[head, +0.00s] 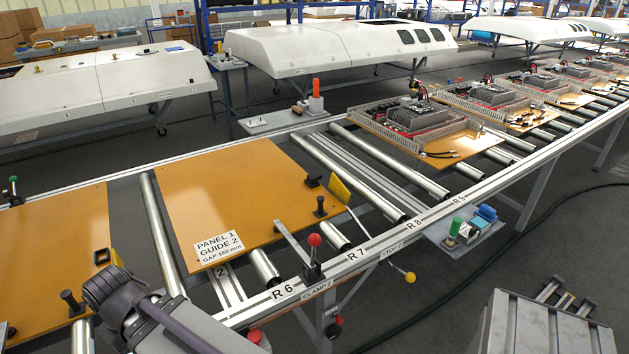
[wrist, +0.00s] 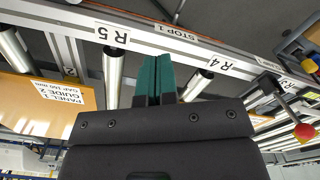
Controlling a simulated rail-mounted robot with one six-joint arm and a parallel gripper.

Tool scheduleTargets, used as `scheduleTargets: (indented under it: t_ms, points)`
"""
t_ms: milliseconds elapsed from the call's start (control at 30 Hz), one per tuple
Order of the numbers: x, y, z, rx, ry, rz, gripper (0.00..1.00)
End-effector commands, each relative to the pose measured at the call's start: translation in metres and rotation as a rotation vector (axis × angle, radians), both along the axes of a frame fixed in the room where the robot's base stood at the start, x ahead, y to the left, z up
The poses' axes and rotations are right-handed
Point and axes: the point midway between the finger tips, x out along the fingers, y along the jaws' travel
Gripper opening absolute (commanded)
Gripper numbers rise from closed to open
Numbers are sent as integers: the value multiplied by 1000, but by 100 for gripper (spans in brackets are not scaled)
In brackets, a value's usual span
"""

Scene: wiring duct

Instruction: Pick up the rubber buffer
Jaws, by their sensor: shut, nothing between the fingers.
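I cannot tell for sure which thing is the rubber buffer. A short black post with a wide foot (head: 320,207) stands on the right part of the orange panel (head: 225,185) in the head view. A similar black post (head: 72,302) stands on the panel at the left. My gripper (wrist: 156,60) shows in the wrist view with its two teal fingers together and nothing between them. It is by the rail between the R5 label (wrist: 111,35) and the R4 label (wrist: 219,65). No black post shows near the fingertips. In the head view my arm hides part of the lower left.
A red-knobbed clamp (head: 314,241) and a yellow stop plate (head: 340,190) stand at the panel's right side. A side tray (head: 475,243) holds green and blue items. A grey slatted surface (head: 540,325) is at lower right. Rollers between the panels are bare.

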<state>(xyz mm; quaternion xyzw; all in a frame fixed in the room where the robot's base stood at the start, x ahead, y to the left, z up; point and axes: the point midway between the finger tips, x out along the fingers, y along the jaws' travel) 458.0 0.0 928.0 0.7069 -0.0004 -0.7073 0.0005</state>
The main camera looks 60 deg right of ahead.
Motion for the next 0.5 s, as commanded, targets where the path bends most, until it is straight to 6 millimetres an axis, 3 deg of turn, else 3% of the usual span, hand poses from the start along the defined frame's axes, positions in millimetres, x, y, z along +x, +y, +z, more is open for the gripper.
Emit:
scheduleTargets:
  t_ms: [67,500]
  points:
    - [0,0,0,0,0,0,0]
    - [0,0,0,0,0,0,42]
